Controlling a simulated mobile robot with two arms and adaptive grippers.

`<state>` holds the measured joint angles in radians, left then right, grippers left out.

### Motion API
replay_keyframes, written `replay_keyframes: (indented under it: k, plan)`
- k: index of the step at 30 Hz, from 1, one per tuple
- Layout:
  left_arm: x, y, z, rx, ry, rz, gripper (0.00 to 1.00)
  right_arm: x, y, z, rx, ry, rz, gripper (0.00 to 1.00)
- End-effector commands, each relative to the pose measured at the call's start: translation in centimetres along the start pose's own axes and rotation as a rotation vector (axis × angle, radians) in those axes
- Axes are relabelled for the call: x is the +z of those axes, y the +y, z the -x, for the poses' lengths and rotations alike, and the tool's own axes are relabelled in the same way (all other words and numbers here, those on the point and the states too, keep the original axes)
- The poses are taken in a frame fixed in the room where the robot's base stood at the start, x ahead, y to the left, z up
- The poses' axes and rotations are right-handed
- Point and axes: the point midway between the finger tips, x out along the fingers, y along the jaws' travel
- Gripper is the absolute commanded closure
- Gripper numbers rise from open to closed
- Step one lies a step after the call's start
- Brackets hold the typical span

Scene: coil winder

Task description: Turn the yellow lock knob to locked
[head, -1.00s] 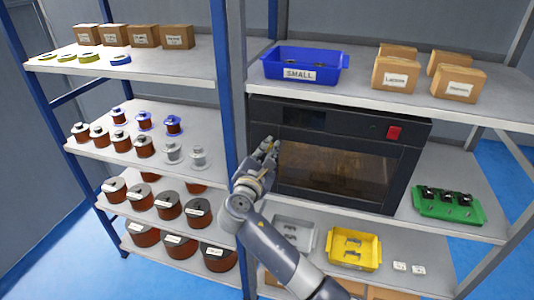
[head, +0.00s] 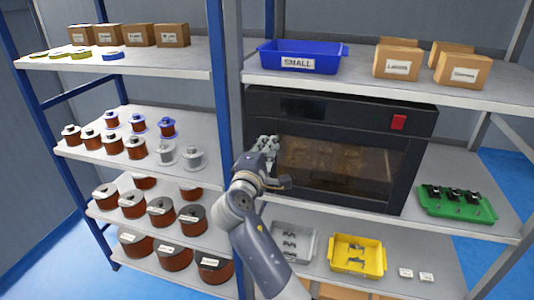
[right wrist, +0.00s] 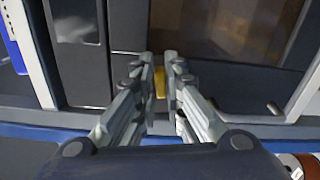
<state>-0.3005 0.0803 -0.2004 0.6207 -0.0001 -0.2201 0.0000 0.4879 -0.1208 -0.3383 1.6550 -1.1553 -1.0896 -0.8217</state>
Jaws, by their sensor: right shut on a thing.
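The yellow lock knob (right wrist: 160,84) shows as a small yellow piece between my right fingertips in the right wrist view. My right gripper (right wrist: 160,75) is shut on it, one finger on each side. Much of the knob is covered by the fingers, and I cannot read its turn position. In the head view my right gripper (head: 266,144) is at the left side of the dark coil winder's front (head: 420,125), beside its window. The knob is hidden there. My left gripper is in neither view.
A red switch (head: 398,122) is at the winder's upper right. A blue SMALL bin (head: 297,64) stands on the shelf above. A grey tray (head: 308,247) and a yellow tray (head: 345,268) are below. A blue shelf post (head: 220,90) is close left of my right arm.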

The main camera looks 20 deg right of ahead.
Motion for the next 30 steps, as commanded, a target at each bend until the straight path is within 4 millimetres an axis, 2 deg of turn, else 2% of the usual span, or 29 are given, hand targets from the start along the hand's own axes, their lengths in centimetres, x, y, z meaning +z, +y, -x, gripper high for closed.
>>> replay_keyframes:
  k: [1,9,27,28,30]
  plan:
    - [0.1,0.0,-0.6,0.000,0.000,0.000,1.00,0.0,-0.3,0.0,-0.001,0.000,-0.029,1.00]
    - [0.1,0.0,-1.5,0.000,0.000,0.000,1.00,0.0,-0.3,0.0,-0.002,-0.001,-0.136,1.00]
    - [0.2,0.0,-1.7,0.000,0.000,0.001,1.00,0.0,-0.2,0.0,-0.002,-0.001,-0.171,1.00]
    - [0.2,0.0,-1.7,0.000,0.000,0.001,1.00,0.0,-0.2,0.0,-0.002,-0.001,-0.171,0.83]
    - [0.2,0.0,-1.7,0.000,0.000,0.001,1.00,0.0,-0.2,0.0,-0.002,-0.001,-0.170,0.70]
